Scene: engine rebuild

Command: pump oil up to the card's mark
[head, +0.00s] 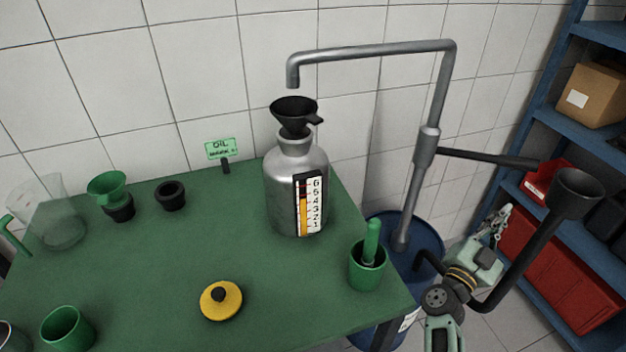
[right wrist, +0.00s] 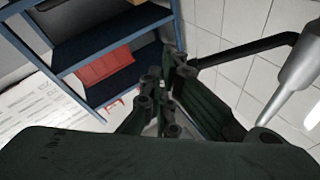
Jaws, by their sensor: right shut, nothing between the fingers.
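The grey metal oil can (head: 283,190) stands upright at the back right of the green table, with a black funnel (head: 295,112) in its neck. Its gauge (head: 309,205) is numbered 1 to 6; a yellow column fills the lower part, and its exact level is too small to read. The green card (head: 220,149) says OIL with a mark number I cannot read. The grey pump (head: 427,147) has its spout above the funnel. Its black lever (head: 485,156) points right and shows in the right wrist view (right wrist: 245,48). My right gripper (head: 503,215) is shut and empty, below the lever, apart from it.
The pump rises from a blue drum (head: 418,238) beside the table. A green cup (head: 367,271) with a green-handled tool stands near the right edge, and a yellow lid (head: 221,300) lies in front. Clear and green vessels stand left. Blue shelves (head: 545,115) stand at right.

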